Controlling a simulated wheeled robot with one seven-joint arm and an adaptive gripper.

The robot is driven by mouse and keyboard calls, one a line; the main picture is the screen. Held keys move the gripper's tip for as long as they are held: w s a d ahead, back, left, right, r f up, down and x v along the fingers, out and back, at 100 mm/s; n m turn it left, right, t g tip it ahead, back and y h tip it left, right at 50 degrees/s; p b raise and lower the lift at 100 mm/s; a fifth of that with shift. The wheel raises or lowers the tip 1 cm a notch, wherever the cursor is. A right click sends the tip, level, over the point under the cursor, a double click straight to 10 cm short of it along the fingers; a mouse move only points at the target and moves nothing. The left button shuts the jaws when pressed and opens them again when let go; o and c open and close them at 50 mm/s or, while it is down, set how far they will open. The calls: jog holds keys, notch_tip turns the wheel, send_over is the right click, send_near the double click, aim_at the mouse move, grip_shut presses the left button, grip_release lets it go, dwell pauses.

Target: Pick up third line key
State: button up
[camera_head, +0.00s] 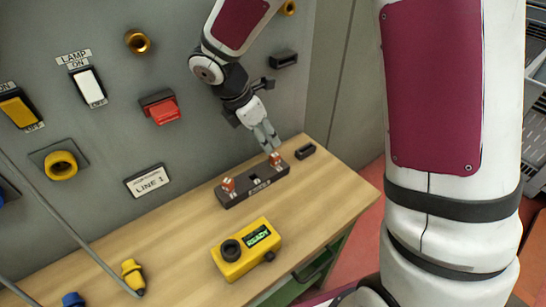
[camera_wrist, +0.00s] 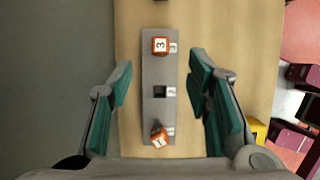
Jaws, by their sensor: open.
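The key marked 3 is an orange-red block (camera_wrist: 160,46) with a white numbered top. It stands at the far end of a dark key rack (camera_wrist: 158,70) in the wrist view, and at the rack's right end in the head view (camera_head: 275,160). A similar key marked 1 (camera_wrist: 159,138) sits at the other end, tilted; it also shows in the head view (camera_head: 229,186). The slot marked 2 between them is empty. My gripper (camera_head: 267,142) is open and empty, pointing down above the rack near key 3. In the wrist view its green-padded fingers (camera_wrist: 160,82) frame the rack.
The rack stands on a wooden bench (camera_head: 185,240) against a grey panel with a red switch (camera_head: 162,108) and a LINE 1 plate (camera_head: 149,181). A yellow device with a lit display (camera_head: 245,250) lies in front. A small black block (camera_head: 305,151) is right of the rack.

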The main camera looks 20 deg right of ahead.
aim_at(274, 155)
jog(key=x, duration=1)
jog(key=shift+f, duration=0.2)
grip_shut()
